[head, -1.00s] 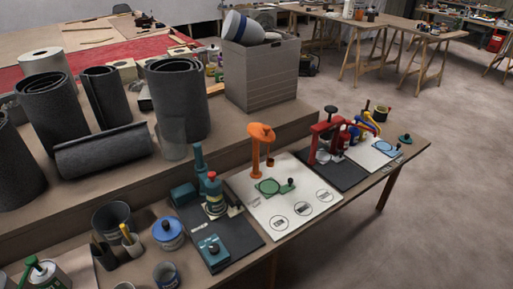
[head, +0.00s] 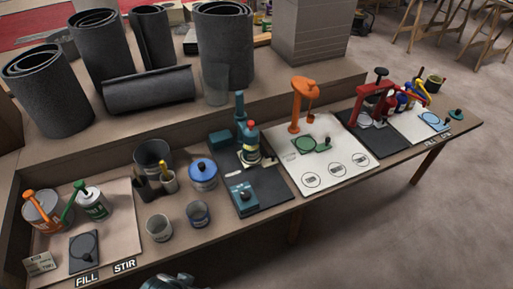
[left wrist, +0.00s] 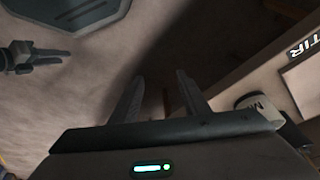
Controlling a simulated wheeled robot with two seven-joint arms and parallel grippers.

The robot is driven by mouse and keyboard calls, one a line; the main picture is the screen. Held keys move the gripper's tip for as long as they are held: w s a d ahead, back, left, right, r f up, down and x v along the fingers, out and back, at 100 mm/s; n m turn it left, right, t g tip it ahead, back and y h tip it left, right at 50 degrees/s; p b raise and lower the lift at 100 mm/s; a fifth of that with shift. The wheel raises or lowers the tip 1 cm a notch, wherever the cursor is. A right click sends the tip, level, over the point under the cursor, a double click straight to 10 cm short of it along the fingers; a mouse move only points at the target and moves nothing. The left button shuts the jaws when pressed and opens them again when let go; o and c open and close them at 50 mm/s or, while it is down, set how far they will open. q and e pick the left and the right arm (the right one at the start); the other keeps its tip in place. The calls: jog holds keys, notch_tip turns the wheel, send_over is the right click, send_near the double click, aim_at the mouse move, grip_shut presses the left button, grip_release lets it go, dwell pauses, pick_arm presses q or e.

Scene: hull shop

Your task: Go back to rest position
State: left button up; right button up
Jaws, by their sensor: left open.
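My left gripper (left wrist: 160,98) shows in the left wrist view with its two fingers apart and nothing between them. The bare floor lies beyond the fingers. In the head view only a dark piece of my own arm (head: 172,282) shows at the bottom edge, in front of the bench, and no jaws can be made out. In the left wrist view a dark jointed part (left wrist: 30,57) stands at the left.
The bench (head: 265,222) runs across the head view. On it are an orange pot (head: 45,210), a blue-lidded pot (head: 203,174), cups, a teal device (head: 243,196) and an orange stand (head: 296,105). The bench front shows at the right of the left wrist view.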

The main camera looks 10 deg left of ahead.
pick_arm(q)
jog(key=d+f+t, duration=0.1)
jog(key=d+f, duration=0.1)
jog(key=f, duration=1.2)
jog(key=d+f+t+h, duration=0.1)
jog(key=d+f+t, duration=0.1)
jog(key=f, duration=1.3)
jog(key=shift+w+d+f+m+t+h, duration=0.15)
jog(key=shift+w+d+m+t+h, duration=0.15)
jog(key=shift+w+d, duration=0.25)
jog(key=shift+s+d, duration=0.1)
pick_arm(e)
jog(key=shift+w, duration=0.2)
jog(key=shift+s+a, duration=0.15)
jog(key=shift+a, duration=0.1)
